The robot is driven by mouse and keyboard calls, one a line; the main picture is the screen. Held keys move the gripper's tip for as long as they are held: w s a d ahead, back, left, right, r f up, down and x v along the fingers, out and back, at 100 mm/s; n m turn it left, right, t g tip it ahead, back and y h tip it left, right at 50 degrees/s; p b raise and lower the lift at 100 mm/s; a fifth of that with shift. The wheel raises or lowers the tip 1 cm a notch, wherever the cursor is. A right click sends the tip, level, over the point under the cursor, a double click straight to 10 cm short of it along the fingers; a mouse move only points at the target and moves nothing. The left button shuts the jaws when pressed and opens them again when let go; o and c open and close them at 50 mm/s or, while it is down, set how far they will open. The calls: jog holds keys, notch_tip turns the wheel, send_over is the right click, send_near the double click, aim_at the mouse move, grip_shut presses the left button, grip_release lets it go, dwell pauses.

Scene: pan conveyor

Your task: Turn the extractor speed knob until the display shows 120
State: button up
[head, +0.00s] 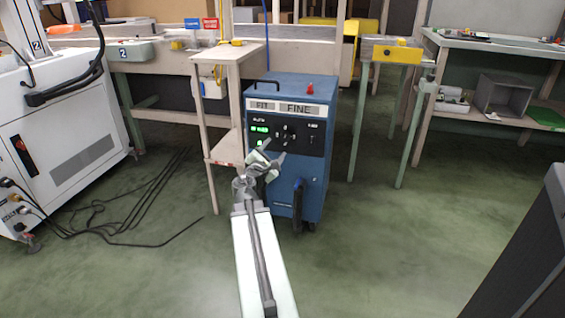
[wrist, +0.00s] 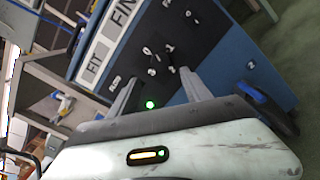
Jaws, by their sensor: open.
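The blue extractor cabinet (head: 309,92) stands on the floor, with a black control panel (head: 317,127) on its front. A green-lit display (head: 259,129) is at the panel's left; its digits are too small to read. A small knob with marks around it (head: 288,131) sits mid-panel. My gripper (head: 272,151) is in front of the panel's lower left, its fingers apart and empty. In the wrist view the fingers (wrist: 161,77) point at the tilted panel, with the knob (wrist: 155,57) just beyond their tips. I cannot tell whether they touch the panel.
A wooden stand (head: 228,55) is close on the cabinet's left. A white machine (head: 62,125) stands at the far left, with black cables (head: 150,185) across the floor. A workbench (head: 495,45) is at the right.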

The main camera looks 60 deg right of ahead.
aim_at(283, 139)
jog(key=x, duration=0.8)
jog(key=shift+s+d, duration=0.1)
grip_shut()
